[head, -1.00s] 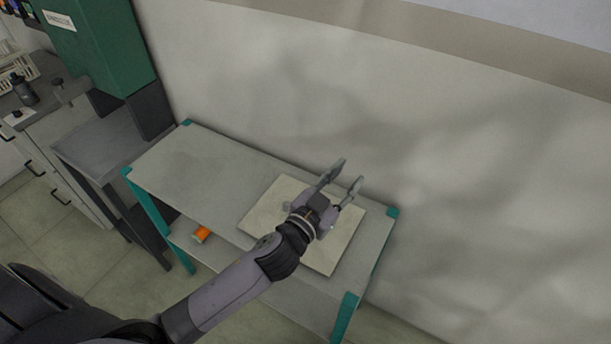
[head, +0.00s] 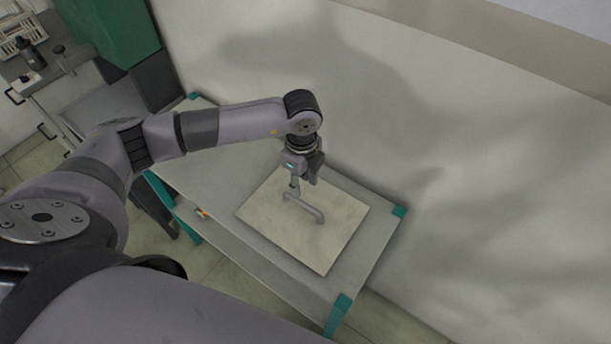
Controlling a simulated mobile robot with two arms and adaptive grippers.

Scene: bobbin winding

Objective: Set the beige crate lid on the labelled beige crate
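The beige crate lid (head: 330,245) is a flat, square, pale panel lying on the grey table. A grey bar handle (head: 304,207) stands on its middle. My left gripper (head: 298,190) points down over the lid, at the far-left end of the handle. Its fingers are seen nearly edge-on and overlap the handle, so I cannot tell whether they touch it or how far apart they are. My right gripper is not in view. No labelled beige crate can be made out in this view.
The grey table (head: 205,172) has teal corners and legs, with bare top left of the lid. A wall (head: 480,170) runs close behind it. A small orange thing (head: 202,213) shows below the tabletop. A green cabinet (head: 112,30) and a grey bench stand at the upper left.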

